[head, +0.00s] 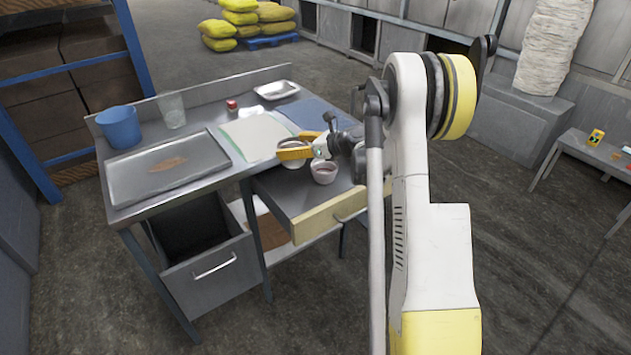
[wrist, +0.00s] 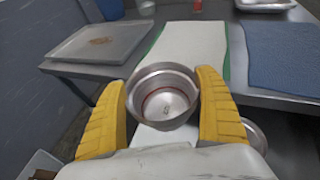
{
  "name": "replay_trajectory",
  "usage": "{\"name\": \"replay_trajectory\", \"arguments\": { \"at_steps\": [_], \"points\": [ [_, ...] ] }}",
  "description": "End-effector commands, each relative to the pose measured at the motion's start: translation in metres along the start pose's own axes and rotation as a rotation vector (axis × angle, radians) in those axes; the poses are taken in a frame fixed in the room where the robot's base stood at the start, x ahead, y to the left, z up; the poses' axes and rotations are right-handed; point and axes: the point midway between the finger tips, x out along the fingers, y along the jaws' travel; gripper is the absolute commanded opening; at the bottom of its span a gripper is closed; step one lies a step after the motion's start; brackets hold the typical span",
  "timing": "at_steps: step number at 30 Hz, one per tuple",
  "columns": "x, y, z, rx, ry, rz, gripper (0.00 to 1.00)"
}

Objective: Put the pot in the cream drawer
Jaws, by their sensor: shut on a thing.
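A round silver metal pot (wrist: 165,93) sits between the two yellow fingers of my gripper (wrist: 163,78) in the wrist view, open side facing the camera. My gripper (head: 293,146) is shut on it. In the head view the pot (head: 291,161) is partly hidden by the fingers and shows over the rear left part of the open cream drawer (head: 329,216). I cannot tell whether the pot touches the drawer floor. The edge of a metal vessel (wrist: 257,138) shows right of the right finger.
The metal table holds a grey tray (head: 126,177), a blue bucket (head: 119,127), a clear glass (head: 172,110), a white-green board (head: 256,136), a blue mat (head: 310,115) and a small metal tray (head: 276,90). A grey drawer (head: 213,272) stands open at the lower left.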

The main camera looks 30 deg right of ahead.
Motion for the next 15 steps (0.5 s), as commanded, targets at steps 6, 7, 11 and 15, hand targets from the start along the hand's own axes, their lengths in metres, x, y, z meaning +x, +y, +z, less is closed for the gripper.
{"name": "replay_trajectory", "arguments": {
  "at_steps": [6, 7, 11, 15],
  "points": [
    [0.025, 0.0, -0.064, 0.0, 0.0, 0.0, 0.51],
    [0.029, 0.0, -0.071, 0.0, 0.0, 0.0, 0.51],
    [0.04, 0.0, -0.1, 0.0, 0.0, 0.0, 0.51],
    [0.045, 0.0, -0.115, 0.0, 0.0, 0.0, 0.51]
  ]
}}
